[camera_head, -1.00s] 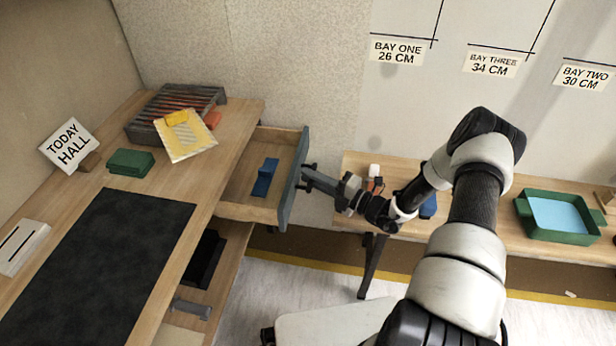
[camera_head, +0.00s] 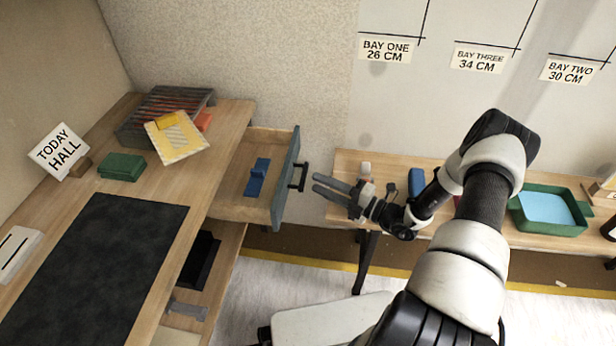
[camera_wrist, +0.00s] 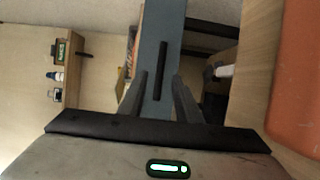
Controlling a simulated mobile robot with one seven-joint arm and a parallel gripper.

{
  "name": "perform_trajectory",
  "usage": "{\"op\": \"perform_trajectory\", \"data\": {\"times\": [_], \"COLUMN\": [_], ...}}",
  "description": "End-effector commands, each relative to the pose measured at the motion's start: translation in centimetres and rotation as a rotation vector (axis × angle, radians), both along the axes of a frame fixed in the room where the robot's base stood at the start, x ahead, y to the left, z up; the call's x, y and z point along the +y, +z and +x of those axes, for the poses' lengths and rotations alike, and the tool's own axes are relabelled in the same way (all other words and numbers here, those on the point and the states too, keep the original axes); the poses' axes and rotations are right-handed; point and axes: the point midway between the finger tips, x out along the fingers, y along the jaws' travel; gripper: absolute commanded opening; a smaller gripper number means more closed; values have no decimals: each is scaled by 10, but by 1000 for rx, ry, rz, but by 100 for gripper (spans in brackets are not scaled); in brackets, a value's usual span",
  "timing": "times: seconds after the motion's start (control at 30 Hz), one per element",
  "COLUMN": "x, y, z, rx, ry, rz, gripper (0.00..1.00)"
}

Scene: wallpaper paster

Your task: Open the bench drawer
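The bench drawer (camera_head: 240,208) is pulled out from the right side of the wooden bench, with a blue object (camera_head: 257,178) lying inside. Its blue-grey front (camera_head: 286,180) carries a black bar handle (camera_head: 299,177). My gripper (camera_head: 318,186) is just right of the handle, apart from it, with its fingers spread and nothing between them. In the wrist view the drawer front (camera_wrist: 160,60) and the handle (camera_wrist: 162,70) show ahead, beyond the two open fingers (camera_wrist: 160,95).
A dark mat (camera_head: 100,260), a green block (camera_head: 122,167) and a "TODAY HALL" sign (camera_head: 59,151) are on the bench. A second table at right holds a green tray (camera_head: 520,212) and a blue item (camera_head: 416,183). A lower shelf sits under the drawer.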

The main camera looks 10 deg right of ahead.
Motion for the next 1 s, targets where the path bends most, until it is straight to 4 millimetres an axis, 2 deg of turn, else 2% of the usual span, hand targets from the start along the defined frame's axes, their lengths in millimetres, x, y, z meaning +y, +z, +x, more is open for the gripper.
{"op": "perform_trajectory", "data": {"times": [0.03, 0.2, 0.43, 0.63, 1.0], "x": [-11, -41, -71, -80, -80], "y": [2, 1, 0, 0, 0], "z": [-9, -37, -64, -73, -74], "rx": [1, 1, 0, -1, -1], "ry": [-5, -3, -2, 0, 0], "rz": [1, 1, 0, 1, 1], "gripper": [31, 31, 31, 31, 31]}}
